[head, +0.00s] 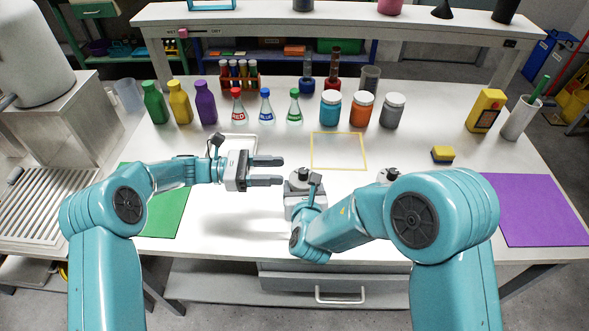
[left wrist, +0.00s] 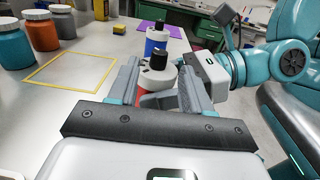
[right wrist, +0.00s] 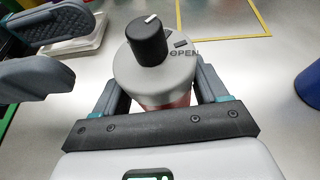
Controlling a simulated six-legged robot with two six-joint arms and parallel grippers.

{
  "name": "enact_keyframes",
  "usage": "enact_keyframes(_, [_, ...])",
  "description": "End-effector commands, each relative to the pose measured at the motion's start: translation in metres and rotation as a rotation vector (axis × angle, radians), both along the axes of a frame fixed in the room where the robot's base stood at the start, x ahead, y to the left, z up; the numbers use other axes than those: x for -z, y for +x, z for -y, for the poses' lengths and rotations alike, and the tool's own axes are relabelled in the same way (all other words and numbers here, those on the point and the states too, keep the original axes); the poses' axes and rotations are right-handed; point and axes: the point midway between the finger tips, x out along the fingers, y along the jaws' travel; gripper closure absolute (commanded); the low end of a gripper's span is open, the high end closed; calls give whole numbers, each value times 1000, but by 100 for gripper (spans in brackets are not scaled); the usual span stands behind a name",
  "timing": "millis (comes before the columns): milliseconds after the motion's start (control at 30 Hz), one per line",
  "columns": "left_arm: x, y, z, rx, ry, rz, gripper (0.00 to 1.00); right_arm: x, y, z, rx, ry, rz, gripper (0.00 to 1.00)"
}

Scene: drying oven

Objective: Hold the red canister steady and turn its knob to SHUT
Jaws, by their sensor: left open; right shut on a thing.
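The red canister (right wrist: 165,85) stands upright on the table, with a grey top and a black knob (right wrist: 148,40). The knob has a white mark; the word OPEN shows beside it, and no SHUT label is readable. My right gripper (right wrist: 152,90) is shut on the canister, one finger on each side. In the head view the canister's grey top (head: 291,187) shows beside my right gripper. My left gripper (head: 282,170) is open and empty, just left of the knob. In the left wrist view the knob (left wrist: 159,59) shows between and beyond its fingers (left wrist: 157,80).
A blue canister (left wrist: 157,40) with a black knob stands beyond the red one, mostly hidden by my right arm in the head view. A yellow square outline (head: 338,168), a green mat (head: 165,215) and a purple mat (head: 530,210) lie on the table. Bottles and jars line the back.

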Motion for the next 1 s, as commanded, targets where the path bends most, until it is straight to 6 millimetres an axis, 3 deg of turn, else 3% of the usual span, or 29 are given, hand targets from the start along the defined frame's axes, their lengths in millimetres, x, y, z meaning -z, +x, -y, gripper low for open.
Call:
enact_keyframes(200, [0,-1,-36,-1,1,1,51,0,0,0,0,0,0,62])
enact_keyframes(600, [0,-2,-44,1,0,1,48,0,0,0,0,0,0,62])
enact_keyframes(733, [5,-2,-61,-3,0,0,48,0,0,0,0,0,0,62])
enact_keyframes(867, [5,-3,-54,1,-1,0,48,0,0,0,0,0,0,62])
enact_keyframes(1000, [5,-2,-31,3,-1,0,48,0,0,0,0,0,0,62])
